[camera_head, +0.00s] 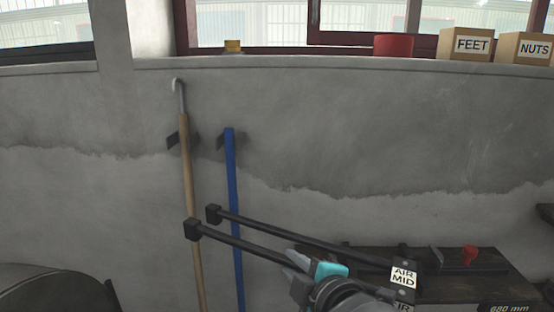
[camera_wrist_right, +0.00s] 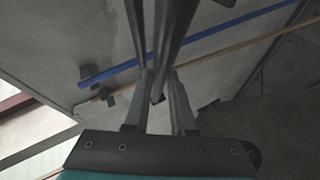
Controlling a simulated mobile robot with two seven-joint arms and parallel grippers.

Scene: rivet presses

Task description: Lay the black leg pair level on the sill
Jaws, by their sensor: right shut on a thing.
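The black leg pair (camera_head: 265,226) is two parallel black bars with square black blocks at their left ends. It is held in the air in front of the wall, slanting down to the right in the head view. My right gripper (camera_head: 302,262) is shut on it near its right part; that end is partly hidden by the gripper. In the right wrist view the dark bars (camera_wrist_right: 172,35) run up from between the fingers (camera_wrist_right: 160,90). The grey sill (camera_head: 290,63) runs under the windows, above and behind the pair. My left gripper is not in view.
The sill carries a yellow roll (camera_head: 233,46), a red tin (camera_head: 393,45), a FEET box (camera_head: 466,45) and a NUTS box (camera_head: 524,48). It is clear between roll and tin. A wooden-handled hook (camera_head: 187,150) and blue pole (camera_head: 231,165) lean on the wall. A dark bench (camera_head: 470,285) stands lower right.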

